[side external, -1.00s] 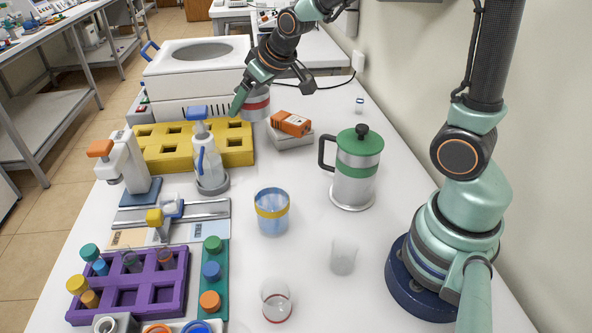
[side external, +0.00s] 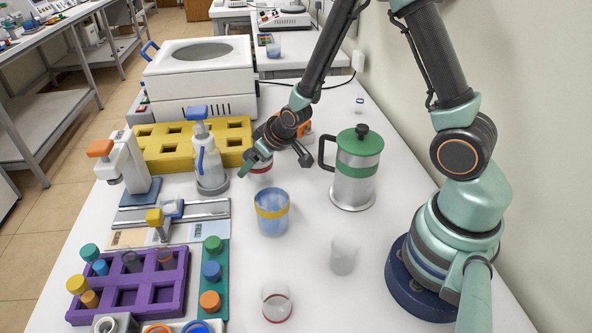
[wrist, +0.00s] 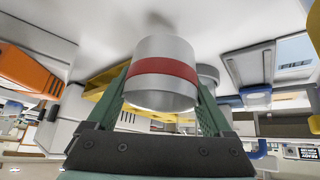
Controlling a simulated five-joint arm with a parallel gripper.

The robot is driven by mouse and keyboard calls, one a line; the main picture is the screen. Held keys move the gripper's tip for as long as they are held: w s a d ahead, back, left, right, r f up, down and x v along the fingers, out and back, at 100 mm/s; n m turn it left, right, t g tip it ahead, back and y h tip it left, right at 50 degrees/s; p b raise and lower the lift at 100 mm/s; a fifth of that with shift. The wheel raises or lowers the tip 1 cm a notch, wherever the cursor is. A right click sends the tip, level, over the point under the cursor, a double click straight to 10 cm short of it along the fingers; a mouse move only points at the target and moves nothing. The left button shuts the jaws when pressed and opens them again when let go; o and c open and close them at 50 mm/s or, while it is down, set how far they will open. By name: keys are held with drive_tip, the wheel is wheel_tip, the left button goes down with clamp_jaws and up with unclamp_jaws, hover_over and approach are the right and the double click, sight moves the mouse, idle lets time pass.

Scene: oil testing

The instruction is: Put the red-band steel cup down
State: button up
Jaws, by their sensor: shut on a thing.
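The red-band steel cup (wrist: 163,62) is a grey cylinder with a red band, held between the two green fingers of my gripper (wrist: 165,100) in the wrist view. In the side external view only a small part of the cup (side external: 262,167) shows beneath my gripper (side external: 275,163), which hides the rest. The cup is behind the blue glass with a yellow band (side external: 272,212) and right of the white wash bottle (side external: 208,160). In the wrist view a soft shadow lies on the white surface beyond the cup. I cannot tell whether the cup touches the table.
The green-lidded press pot (side external: 354,170) stands to the right of my gripper. The yellow rack (side external: 165,150) is to the left. An orange box (wrist: 28,68) shows in the wrist view.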

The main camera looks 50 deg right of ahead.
sight(256, 172)
drive_tip(key=shift+f, duration=1.6)
drive_tip(key=shift+f, duration=0.1)
drive_tip(key=o, duration=1.2)
drive_tip(key=shift+s+r, duration=0.1)
drive_tip(key=shift+r, duration=0.2)
drive_tip(key=shift+m+g, duration=0.3)
drive_tip(key=shift+g, duration=0.5)
drive_tip(key=s+v, duration=0.1)
drive_tip(key=v, duration=0.8)
drive_tip(key=s+f+v, duration=0.1)
drive_tip(key=v, duration=0.9)
drive_tip(key=a+v, duration=0.1)
drive_tip(key=v, duration=0.9)
drive_tip(key=shift+s+f, duration=0.25)
drive_tip(key=shift+s, duration=0.15)
